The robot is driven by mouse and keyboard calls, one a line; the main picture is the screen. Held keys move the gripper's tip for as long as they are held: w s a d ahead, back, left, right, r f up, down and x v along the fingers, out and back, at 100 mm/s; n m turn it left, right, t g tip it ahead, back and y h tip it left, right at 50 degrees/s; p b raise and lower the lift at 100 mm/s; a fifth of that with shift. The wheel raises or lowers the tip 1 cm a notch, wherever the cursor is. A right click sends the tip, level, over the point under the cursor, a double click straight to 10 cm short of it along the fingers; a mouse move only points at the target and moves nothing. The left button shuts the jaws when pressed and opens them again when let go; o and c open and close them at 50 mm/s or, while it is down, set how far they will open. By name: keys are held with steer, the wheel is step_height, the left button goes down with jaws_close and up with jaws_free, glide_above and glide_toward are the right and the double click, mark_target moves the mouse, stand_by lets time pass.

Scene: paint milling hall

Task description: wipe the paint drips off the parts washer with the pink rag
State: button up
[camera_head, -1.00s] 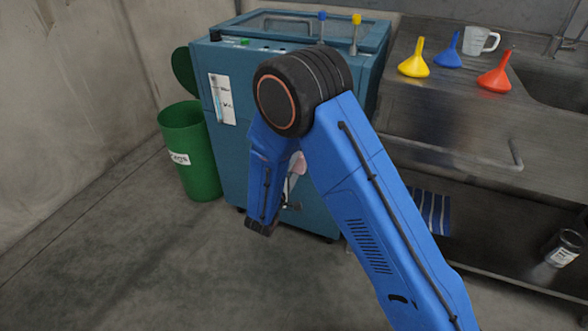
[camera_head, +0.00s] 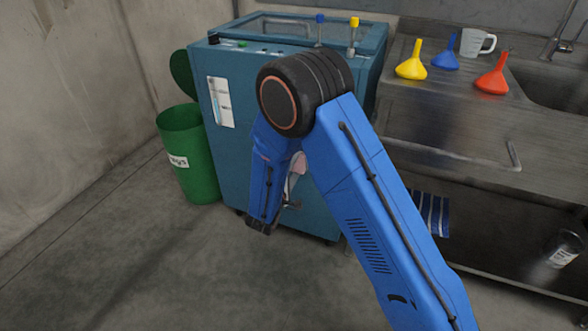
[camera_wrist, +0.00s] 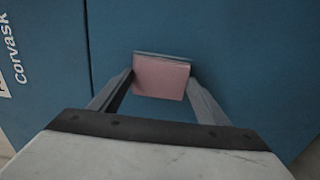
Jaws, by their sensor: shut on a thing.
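The parts washer (camera_head: 225,165) is a blue-teal cabinet at the back centre, with a lid and small knobs on top. The pink rag (camera_wrist: 161,78) is a folded pad between my gripper's fingers (camera_wrist: 160,84) in the wrist view, in front of the washer's blue face. My gripper is shut on the rag. I cannot tell whether the rag touches the panel. In the head view only a bit of the pink rag (camera_head: 299,163) shows between my arm links, which hide much of the washer's front. I see no paint drips on the visible parts.
A green bin (camera_head: 187,160) stands left of the washer. To the right is a steel sink bench (camera_head: 430,130) with yellow (camera_head: 411,65), blue (camera_head: 447,58) and red (camera_head: 493,77) funnels and a clear jug (camera_head: 476,42). A striped cloth (camera_head: 431,212) hangs below. Floor at left is clear.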

mark_target(304, 170)
steer(key=shift+d, duration=0.15)
steer(key=shift+s+d, duration=0.4)
steer(key=shift+d, duration=0.45)
steer(key=shift+s+d, duration=0.35)
steer(key=shift+d, duration=0.5)
steer(key=shift+w, duration=0.1)
steer(key=shift+o, duration=0.2)
steer(key=shift+w+a+r, duration=0.1)
steer(key=shift+w+a, duration=0.15)
steer(key=shift+a, duration=0.3)
steer(key=shift+w+a, duration=0.25)
steer(key=shift+a, duration=0.25)
steer(key=shift+w+a, duration=0.35)
steer(key=shift+a, duration=0.45)
steer(key=shift+c, duration=1.2)
steer(key=shift+d, duration=0.1)
